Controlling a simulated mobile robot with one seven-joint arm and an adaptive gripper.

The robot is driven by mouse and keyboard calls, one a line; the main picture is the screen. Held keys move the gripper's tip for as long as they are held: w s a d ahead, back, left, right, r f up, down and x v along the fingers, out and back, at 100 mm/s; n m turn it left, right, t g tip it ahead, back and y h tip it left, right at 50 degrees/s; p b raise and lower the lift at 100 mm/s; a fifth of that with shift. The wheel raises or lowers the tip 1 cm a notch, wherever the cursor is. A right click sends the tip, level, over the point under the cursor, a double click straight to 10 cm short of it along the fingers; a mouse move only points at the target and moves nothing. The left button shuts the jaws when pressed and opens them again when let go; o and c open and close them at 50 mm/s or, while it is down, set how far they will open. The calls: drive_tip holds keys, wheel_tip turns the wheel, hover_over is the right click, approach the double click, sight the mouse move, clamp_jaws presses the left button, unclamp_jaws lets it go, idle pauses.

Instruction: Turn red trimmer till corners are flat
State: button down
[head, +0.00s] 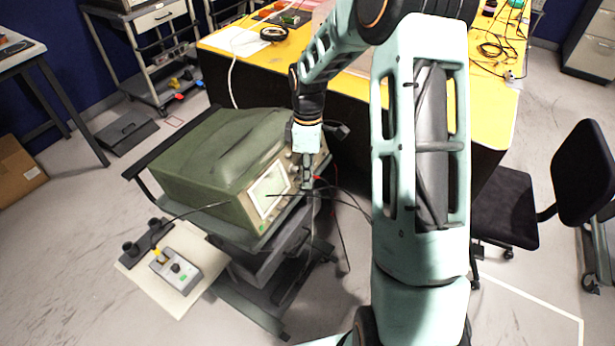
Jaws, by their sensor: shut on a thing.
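A green oscilloscope (215,155) stands on a dark cart, its front panel facing right and toward me. Its lit screen (268,188) is too small here to make out the corners of any trace. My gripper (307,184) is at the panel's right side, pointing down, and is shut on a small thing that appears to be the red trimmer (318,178). Only a bit of red shows beside the fingertips; the fingers hide the rest. Black leads run past the fingers.
A grey control box (176,270) with a green button sits on a pale side board (205,262) at the cart's left. A yellow-topped bench (350,85) stands behind the cart. An office chair (515,200) is at the right. Open floor lies at the lower right.

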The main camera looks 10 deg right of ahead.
drive_tip(key=m+t+h+b, duration=0.1)
drive_tip(key=m+b, duration=0.2)
drive_tip(key=m, duration=0.2)
drive_tip(key=shift+s+a+f, duration=0.1)
drive_tip(key=shift+a, duration=0.05)
drive_tip(key=m+t+h+b, duration=0.1)
drive_tip(key=m+b, duration=0.1)
drive_tip(key=m, duration=0.2)
drive_tip(key=shift+s+a+m+b, duration=0.1)
drive_tip(key=shift+m+b, duration=0.3)
idle(0.4)
drive_tip(key=c, duration=2)
unclamp_jaws()
drive_tip(key=shift+c, duration=0.2)
wheel_tip(320, 180, up, 12)
drive_tip(key=a, duration=0.1)
drive_tip(key=shift+s+a, duration=0.25)
drive_tip(key=shift+a, duration=0.15)
